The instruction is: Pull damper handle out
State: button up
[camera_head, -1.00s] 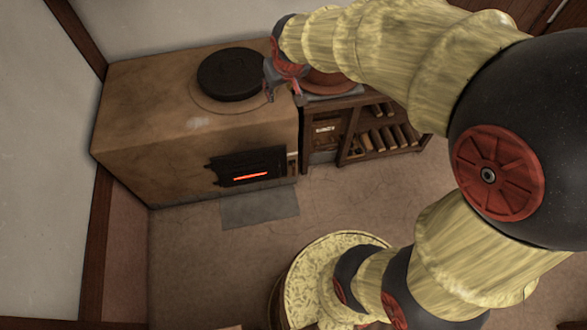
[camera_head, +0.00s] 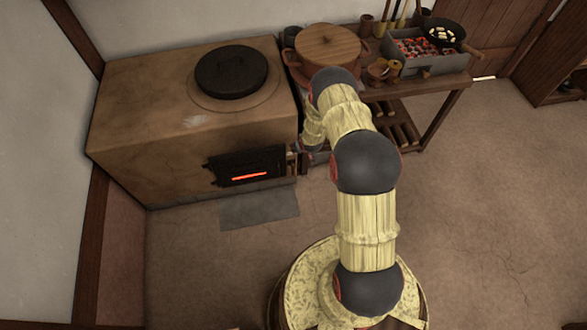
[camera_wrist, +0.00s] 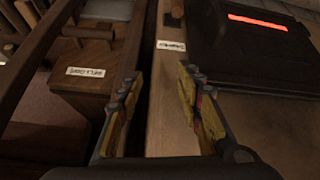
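The clay stove (camera_head: 130,130) stands at the left in the head view, with a black firebox door (camera_head: 232,168) and a glowing slot. In the wrist view, the door (camera_wrist: 245,55) is at the upper right. In the head view, my gripper (camera_head: 307,152) is by the stove's front right edge, partly hidden by my arm.
A wooden bench (camera_head: 440,85) right of the stove holds a lidded pot (camera_head: 328,45), a coal brazier (camera_head: 425,65) and a pan (camera_head: 444,32). A labelled wooden box (camera_wrist: 85,90) is left of my fingers. Floor at right (camera_head: 480,180) is clear.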

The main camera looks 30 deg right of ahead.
aim_at(294, 169)
jog(key=s+a+f+t+b, duration=0.1)
jog(key=s+a+f+t, duration=0.2)
jog(key=f, duration=0.5)
jog(key=s+f+t, duration=0.2)
jog(key=f+t, duration=0.2)
jog(key=f, duration=0.4)
jog(key=b+x, duration=0.3)
jog(key=x, duration=0.3)
jog(key=shift+a+f, duration=0.1)
jog(key=shift+f, duration=0.15)
jog(key=shift+w, duration=0.45)
jog(key=shift+c, duration=0.2)
grip_shut()
